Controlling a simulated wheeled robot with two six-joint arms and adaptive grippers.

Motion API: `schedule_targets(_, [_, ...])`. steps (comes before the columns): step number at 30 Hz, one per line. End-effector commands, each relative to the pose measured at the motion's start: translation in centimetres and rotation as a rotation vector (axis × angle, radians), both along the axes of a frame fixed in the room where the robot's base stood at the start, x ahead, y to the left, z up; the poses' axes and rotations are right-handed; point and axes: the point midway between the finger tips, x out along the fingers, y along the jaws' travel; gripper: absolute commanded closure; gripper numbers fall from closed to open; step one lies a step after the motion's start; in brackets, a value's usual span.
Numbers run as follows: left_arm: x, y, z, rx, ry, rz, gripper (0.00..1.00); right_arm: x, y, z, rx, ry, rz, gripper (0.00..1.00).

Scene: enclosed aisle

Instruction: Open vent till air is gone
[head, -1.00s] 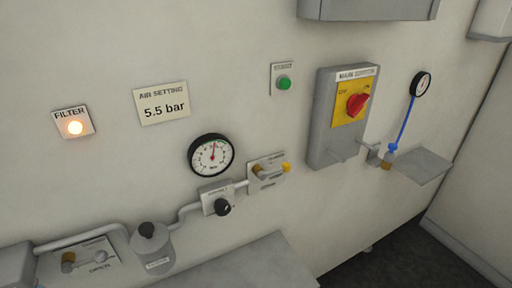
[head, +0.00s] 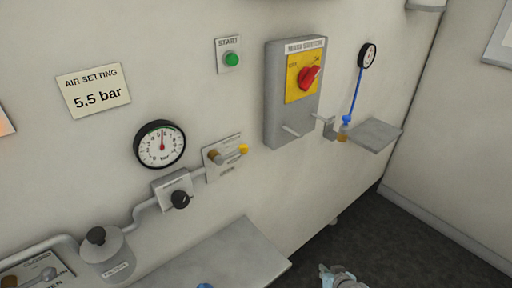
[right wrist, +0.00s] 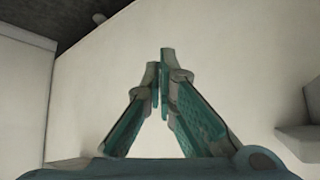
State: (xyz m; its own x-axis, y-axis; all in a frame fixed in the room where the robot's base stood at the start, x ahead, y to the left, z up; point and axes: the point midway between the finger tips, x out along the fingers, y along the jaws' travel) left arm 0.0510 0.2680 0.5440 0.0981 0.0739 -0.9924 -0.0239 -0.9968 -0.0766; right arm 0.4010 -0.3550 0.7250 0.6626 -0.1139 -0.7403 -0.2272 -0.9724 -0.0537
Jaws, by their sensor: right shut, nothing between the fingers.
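A round pressure gauge (head: 160,145) marked in bar hangs on the wall, its needle pointing nearly straight up. Right of it is a valve plate (head: 222,168) with a brass body and yellow-tipped lever (head: 241,150); its small label is unreadable. Below the gauge is a plate with a black knob (head: 180,199). I cannot tell which part is the vent. My right gripper (head: 341,277) is low at the bottom edge, away from the wall fittings. In the right wrist view its fingers (right wrist: 161,78) meet, empty, before bare wall.
A grey switch box (head: 277,110) with red rotary switch (head: 308,77) projects from the wall. A green START button (head: 232,59) is left of it. A ledge (head: 225,255) juts out below.

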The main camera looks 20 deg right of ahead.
Motion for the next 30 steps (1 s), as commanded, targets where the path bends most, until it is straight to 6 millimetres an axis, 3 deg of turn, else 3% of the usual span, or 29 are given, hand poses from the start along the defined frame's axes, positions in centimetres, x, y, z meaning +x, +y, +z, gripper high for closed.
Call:
schedule_targets(1, [0.0,0.0,-1.1,0.0,0.0,0.0,0.43,4.2,-0.4,4.0,0.019,-0.107,-0.001,1.0])
schedule_targets(2, [0.0,0.0,-1.4,0.0,-0.001,0.0,0.43,6.4,-0.4,7.0,0.039,-0.174,0.0,1.0])
schedule_targets(3, [0.0,0.0,-1.8,0.0,-0.001,0.0,0.43,9.1,-0.1,11.3,0.067,-0.261,0.007,1.0])
schedule_targets(5, [0.0,0.0,-2.5,0.0,-0.001,0.0,0.43,12.2,0.8,18.2,0.113,-0.389,0.035,1.0])
schedule_targets(6, [0.1,0.0,-2.9,0.0,-0.001,0.0,0.43,13.5,1.8,22.9,0.144,-0.472,0.065,1.0])
schedule_targets(9, [0.1,0.0,-4.0,0.0,-0.001,0.0,0.43,14.2,5.3,33.7,0.214,-0.646,0.168,1.0])
schedule_targets(12, [0.1,0.0,-4.8,0.0,-0.002,0.0,0.43,12.2,9.0,41.4,0.259,-0.761,0.284,1.0])
schedule_targets(15, [0.1,0.0,-5.2,0.0,-0.002,0.0,0.43,9.8,11.7,45.5,0.28,-0.819,0.372,1.0])
schedule_targets(18, [0.1,0.0,-5.2,0.0,-0.002,0.0,0.43,8.6,13.0,47.2,0.288,-0.841,0.414,1.0])
schedule_targets(30, [0.1,0.0,-5.0,0.0,-0.001,0.0,0.43,8.9,13.2,47.5,0.292,-0.846,0.415,1.0])
